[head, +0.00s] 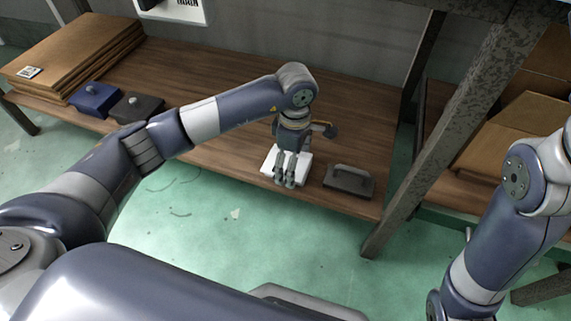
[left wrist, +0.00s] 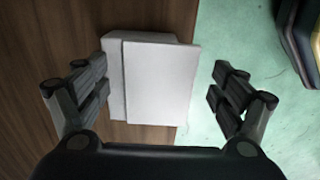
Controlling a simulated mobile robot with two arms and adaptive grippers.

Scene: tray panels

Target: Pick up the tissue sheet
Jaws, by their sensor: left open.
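The tissue sheet (left wrist: 161,84) is a flat white rectangle in the left wrist view. It lies on a white block or stack (left wrist: 116,80), offset a little to the right of it. In the head view the white stack (head: 268,163) sits at the front edge of the wooden table, partly hidden by my left gripper. My left gripper (head: 286,184) points down over it. In the left wrist view its fingers (left wrist: 161,93) are spread wide, one on each side of the white sheet, with nothing held. My right gripper is not in view; only my right arm shows.
A dark grey panel with a handle (head: 349,181) lies right of the white stack. A blue box (head: 95,99), a dark box (head: 137,107) and stacked brown cardboard (head: 75,55) are at the left. A metal post (head: 440,140) stands at the table's right end.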

